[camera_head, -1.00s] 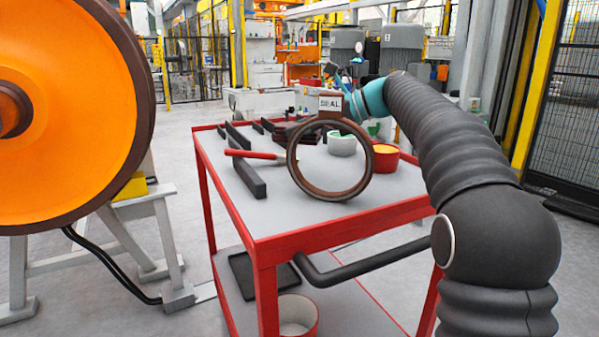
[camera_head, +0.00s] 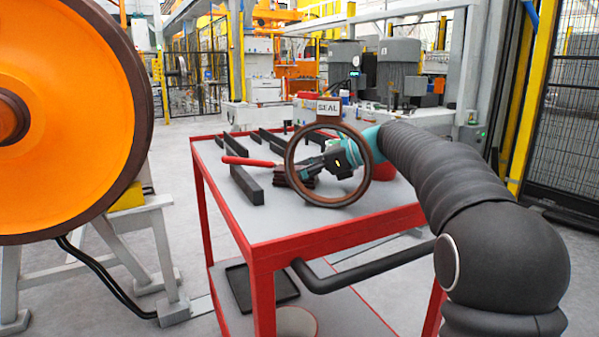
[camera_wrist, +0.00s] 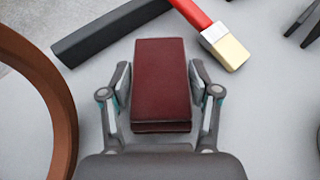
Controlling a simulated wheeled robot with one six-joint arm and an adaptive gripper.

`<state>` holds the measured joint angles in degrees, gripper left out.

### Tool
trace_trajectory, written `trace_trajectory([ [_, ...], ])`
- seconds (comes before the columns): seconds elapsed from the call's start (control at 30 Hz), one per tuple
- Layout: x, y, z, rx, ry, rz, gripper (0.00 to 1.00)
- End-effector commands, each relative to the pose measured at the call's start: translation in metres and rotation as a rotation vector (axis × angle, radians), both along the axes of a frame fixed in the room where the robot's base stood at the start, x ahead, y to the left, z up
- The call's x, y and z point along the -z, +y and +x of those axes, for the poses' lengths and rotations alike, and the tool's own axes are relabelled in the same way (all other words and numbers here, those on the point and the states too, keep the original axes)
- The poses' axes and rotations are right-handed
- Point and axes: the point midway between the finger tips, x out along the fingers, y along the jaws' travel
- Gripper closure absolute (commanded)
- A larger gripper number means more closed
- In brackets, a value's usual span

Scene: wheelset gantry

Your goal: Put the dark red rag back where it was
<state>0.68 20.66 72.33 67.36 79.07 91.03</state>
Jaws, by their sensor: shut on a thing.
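The dark red rag is a folded, flat block. In the wrist view the rag (camera_wrist: 160,85) lies between the two fingers of my gripper (camera_wrist: 160,82), which is shut on its sides. In the head view my gripper (camera_head: 308,168) shows through the brown seal ring, low over the grey cart top. The rag (camera_head: 298,181) shows there partly, behind the ring's left side. I cannot tell whether its underside touches the cart top.
The upright seal ring (camera_head: 291,176) stands close in front of my gripper. A red-handled brush (camera_head: 247,161) and black bars (camera_head: 245,184) lie to the left on the red-framed cart (camera_head: 275,232). A red tub (camera_head: 377,152) is partly hidden by my arm. An orange wheel (camera_head: 65,100) stands left.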

Motion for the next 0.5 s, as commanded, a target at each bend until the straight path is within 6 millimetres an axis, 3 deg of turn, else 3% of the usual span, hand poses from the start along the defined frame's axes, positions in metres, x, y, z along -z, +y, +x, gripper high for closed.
trace_trajectory([
  [0.07, 0.0023, 0.0, 0.0, 0.0, 0.001, 0.0, 0.79],
  [0.1, 0.0019, -0.0001, 0.0, 0.0, 0.001, 0.0, 0.29],
  [0.17, 0.0019, -0.0001, 0.0001, 0.0, 0.001, 0.0, 0.14],
  [0.5, 0.0011, 0.0, 0.0001, 0.0, 0.0, 0.0, 0.13],
])
